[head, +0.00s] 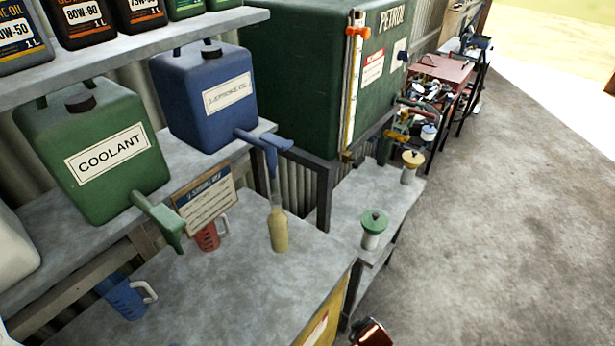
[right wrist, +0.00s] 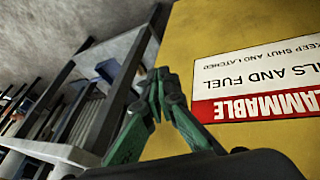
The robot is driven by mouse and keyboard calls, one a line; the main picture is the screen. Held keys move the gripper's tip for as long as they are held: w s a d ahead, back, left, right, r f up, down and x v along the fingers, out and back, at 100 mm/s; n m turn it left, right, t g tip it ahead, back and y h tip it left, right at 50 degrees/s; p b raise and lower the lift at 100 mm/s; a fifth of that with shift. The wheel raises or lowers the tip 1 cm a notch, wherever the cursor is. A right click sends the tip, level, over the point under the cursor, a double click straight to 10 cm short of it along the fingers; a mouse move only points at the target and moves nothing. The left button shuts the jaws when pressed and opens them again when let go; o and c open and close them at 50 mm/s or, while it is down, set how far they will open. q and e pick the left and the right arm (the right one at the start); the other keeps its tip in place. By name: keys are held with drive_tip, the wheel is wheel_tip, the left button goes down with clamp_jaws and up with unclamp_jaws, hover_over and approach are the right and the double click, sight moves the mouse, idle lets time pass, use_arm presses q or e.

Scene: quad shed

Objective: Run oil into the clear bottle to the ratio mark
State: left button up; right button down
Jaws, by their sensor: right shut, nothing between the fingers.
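The bottle (head: 279,232) stands upright on the grey bench top, yellowish over most of its height; any mark on it is too small to make out. The blue oil can (head: 205,100) sits on the shelf behind, and its blue tap (head: 265,143) reaches out above the bottle. A thin pale strip shows between tap and bottle neck; I cannot tell whether it is running oil. My right gripper (right wrist: 158,78) has green fingers closed together, empty, in front of the yellow cabinet (right wrist: 190,45) in the right wrist view. My left gripper is not in view.
A green coolant can (head: 95,150) with a green tap stands left of the blue can. A ratio card (head: 205,200), a red jug (head: 208,237) and a blue jug (head: 125,298) are on the bench. A green-topped container (head: 373,228) stands on the right-hand stand. The floor at right is clear.

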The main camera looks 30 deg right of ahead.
drive_tip(key=s+a+f+g+y, duration=0.1)
drive_tip(key=s+a+f, duration=0.15)
drive_tip(key=f, duration=1.45)
drive_tip(key=s+a+f+g, duration=0.1)
drive_tip(key=s+f, duration=1)
drive_tip(key=s, duration=0.1)
drive_tip(key=s+a+f+g+y, duration=0.1)
drive_tip(key=s+a+f, duration=0.1)
drive_tip(key=s+f, duration=0.9)
drive_tip(key=shift+s+a+f+g, duration=0.2)
drive_tip(key=shift+s+a+g, duration=0.1)
drive_tip(key=shift+s, duration=0.7)
